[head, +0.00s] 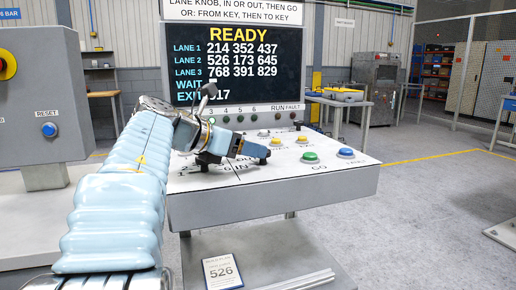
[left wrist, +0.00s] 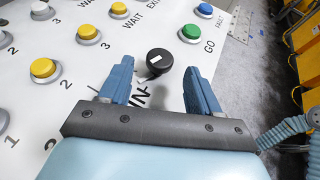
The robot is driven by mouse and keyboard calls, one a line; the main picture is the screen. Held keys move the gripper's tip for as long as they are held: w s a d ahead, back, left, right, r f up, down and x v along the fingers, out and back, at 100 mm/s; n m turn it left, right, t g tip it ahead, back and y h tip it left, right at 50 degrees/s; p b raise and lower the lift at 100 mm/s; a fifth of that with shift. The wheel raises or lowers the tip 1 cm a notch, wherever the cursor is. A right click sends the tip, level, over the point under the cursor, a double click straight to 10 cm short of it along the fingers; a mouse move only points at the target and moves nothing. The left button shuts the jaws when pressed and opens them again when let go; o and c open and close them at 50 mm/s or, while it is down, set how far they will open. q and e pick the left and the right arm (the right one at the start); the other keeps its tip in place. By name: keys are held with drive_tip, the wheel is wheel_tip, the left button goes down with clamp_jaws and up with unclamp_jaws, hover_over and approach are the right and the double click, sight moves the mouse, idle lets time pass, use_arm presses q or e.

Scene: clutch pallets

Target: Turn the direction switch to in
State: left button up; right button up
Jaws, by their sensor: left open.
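The direction switch is a black round knob (left wrist: 159,61) with a white mark on its top, on the white sloped panel. In the left wrist view the mark lies on the side of the knob toward the upper left. A label ending in N is printed below the knob, partly hidden by my gripper. My left gripper (left wrist: 157,84) is open, its two blue fingers to either side of the knob and short of it, not visibly touching. In the head view my left gripper (head: 236,158) is over the panel and hides the knob. My right gripper is not in view.
The panel (head: 330,168) bears a green GO button (head: 310,157), a blue button (head: 346,153), and several yellow and white buttons. A screen (head: 240,60) behind reads READY with lane numbers. A card (head: 223,271) reading 526 stands below the panel.

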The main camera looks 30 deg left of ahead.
use_arm(q)
drive_tip(key=shift+x, duration=2.05)
drive_tip(key=c, duration=1)
drive_tip(key=n+y, duration=0.2)
drive_tip(key=y, duration=0.1)
drive_tip(key=shift+d+t, duration=0.3)
drive_tip(key=shift+d, duration=0.05)
drive_tip(key=n+y, duration=0.2)
drive_tip(key=shift+n, duration=0.3)
drive_tip(key=shift+y, duration=0.3)
drive_tip(key=o, duration=1)
